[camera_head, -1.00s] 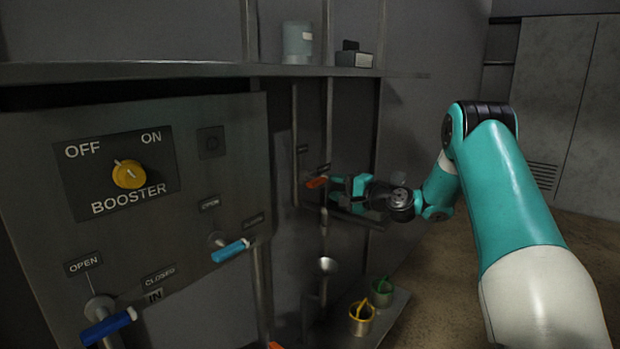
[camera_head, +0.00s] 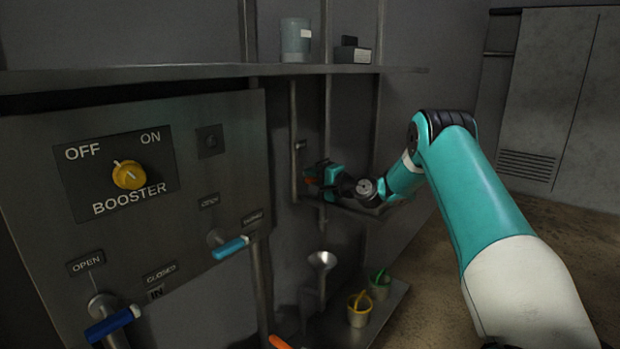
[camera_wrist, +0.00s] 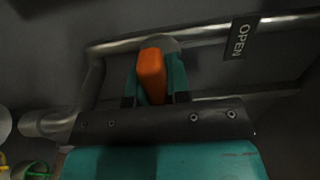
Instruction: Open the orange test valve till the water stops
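The orange valve handle (camera_head: 311,181) is on the pipework in the recess right of the panel. In the wrist view the orange handle (camera_wrist: 152,76) lies between the two teal fingers of my gripper (camera_wrist: 158,84). The fingers stand close along both its sides and look shut on it. In the head view my gripper (camera_head: 322,176) reaches in from the right and covers part of the handle. An OPEN label (camera_wrist: 240,38) is on the pipe right of the handle. A funnel (camera_head: 322,262) stands below; I can make out no water stream.
The panel on the left holds a yellow booster knob (camera_head: 128,174), a light blue handle (camera_head: 230,248) and a dark blue handle (camera_head: 112,324). Another orange handle (camera_head: 279,342) shows at the bottom edge. Yellow (camera_head: 360,310) and green (camera_head: 380,284) containers stand low right. A shelf (camera_head: 180,72) runs above.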

